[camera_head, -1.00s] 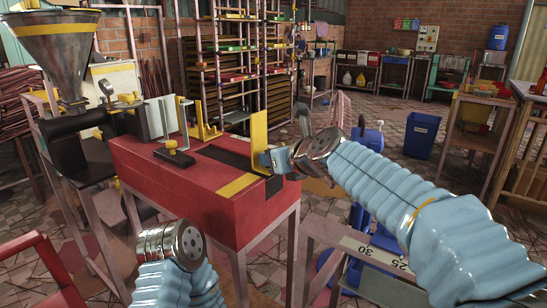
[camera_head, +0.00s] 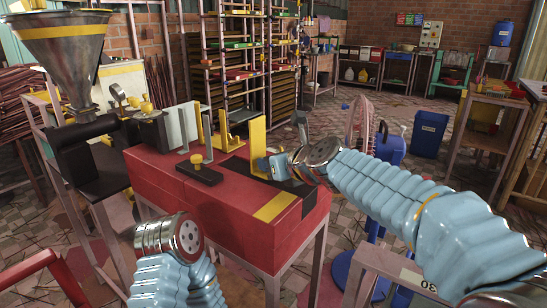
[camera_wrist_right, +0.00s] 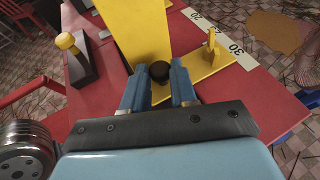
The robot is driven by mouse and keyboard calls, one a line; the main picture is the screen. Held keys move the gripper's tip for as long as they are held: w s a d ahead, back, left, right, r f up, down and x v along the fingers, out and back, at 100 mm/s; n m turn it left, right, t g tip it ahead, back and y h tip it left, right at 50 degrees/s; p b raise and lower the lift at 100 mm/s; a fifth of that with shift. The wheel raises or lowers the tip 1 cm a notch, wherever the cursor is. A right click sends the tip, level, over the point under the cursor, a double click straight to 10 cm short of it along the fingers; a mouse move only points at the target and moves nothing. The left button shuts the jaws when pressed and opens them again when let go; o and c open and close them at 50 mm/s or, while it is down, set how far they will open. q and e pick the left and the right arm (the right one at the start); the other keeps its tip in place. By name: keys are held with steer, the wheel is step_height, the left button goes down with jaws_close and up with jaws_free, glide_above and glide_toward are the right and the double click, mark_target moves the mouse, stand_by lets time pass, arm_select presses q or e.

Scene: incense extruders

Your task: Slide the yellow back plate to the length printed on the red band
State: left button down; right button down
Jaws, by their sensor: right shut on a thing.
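The yellow back plate (camera_head: 257,143) stands upright on the red bench top (camera_head: 157,176), to the right of another yellow upright (camera_head: 226,129). My right gripper (camera_head: 268,166) is at its near side. In the right wrist view, my right gripper's fingers (camera_wrist_right: 158,90) are closed around a black knob (camera_wrist_right: 160,71) in front of the yellow back plate (camera_wrist_right: 138,30). A white scale strip (camera_wrist_right: 218,38) shows 20 and 30; a small yellow upright tab (camera_wrist_right: 211,50) stands beside it. I cannot make out a red band with a printed length. My left gripper's jaws are out of view.
A black clamp block with a yellow knob (camera_head: 198,168) lies left of the plate. A metal hopper (camera_head: 70,50) stands at left. A blue bin (camera_head: 429,134) is on the floor at right.

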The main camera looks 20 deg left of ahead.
mark_target(254, 154)
steer(key=a, duration=0.2)
steer(key=w+a, duration=0.1)
steer(key=a, duration=0.1)
steer(key=w+a, duration=0.1)
steer(key=a, duration=0.1)
steer(key=shift+w+a, duration=0.1)
steer(key=shift+a, duration=0.1)
steer(key=c, duration=1.2)
jaws_free()
steer(key=v, duration=1.3)
steer(key=shift+d, duration=0.1)
steer(key=shift+d+r, duration=0.15)
steer(key=shift+d, duration=0.15)
steer(key=shift+s, duration=0.25)
